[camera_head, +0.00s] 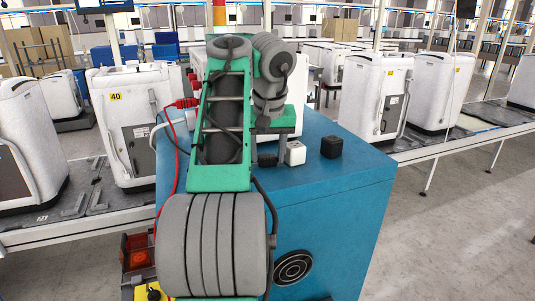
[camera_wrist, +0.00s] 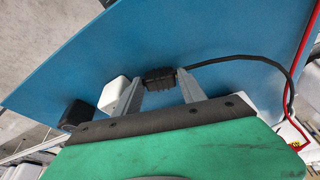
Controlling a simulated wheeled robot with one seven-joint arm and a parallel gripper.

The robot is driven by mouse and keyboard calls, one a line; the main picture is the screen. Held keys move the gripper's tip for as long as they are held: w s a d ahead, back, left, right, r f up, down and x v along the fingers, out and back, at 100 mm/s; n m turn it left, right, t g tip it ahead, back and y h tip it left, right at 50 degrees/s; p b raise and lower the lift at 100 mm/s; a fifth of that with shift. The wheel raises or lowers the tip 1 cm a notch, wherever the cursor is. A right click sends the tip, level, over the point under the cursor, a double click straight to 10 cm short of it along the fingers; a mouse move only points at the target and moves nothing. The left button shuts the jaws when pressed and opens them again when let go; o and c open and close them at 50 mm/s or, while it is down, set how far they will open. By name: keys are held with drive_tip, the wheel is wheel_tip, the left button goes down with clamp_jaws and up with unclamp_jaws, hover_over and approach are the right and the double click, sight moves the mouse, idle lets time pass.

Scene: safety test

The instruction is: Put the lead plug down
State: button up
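The lead plug (camera_wrist: 160,78) is black and ribbed, with a black cable leaving its right side in the wrist view. My gripper (camera_wrist: 161,79) has one finger at each end of the plug and is shut on it. The plug is over the blue cabinet top (camera_wrist: 215,45); I cannot tell whether it touches the surface.
A white cube (camera_head: 295,153) stands close beside my gripper, and a black cube (camera_head: 331,147) is farther right. Red connectors (camera_head: 183,103) with a red cable are left of my arm. The cabinet top right of the black cube is clear. White appliances (camera_head: 375,92) line the conveyor behind.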

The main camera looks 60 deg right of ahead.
drive_tip(key=shift+r, duration=0.1)
drive_tip(key=p+v, duration=0.5)
drive_tip(key=v, duration=0.8)
drive_tip(key=shift+d, duration=0.15)
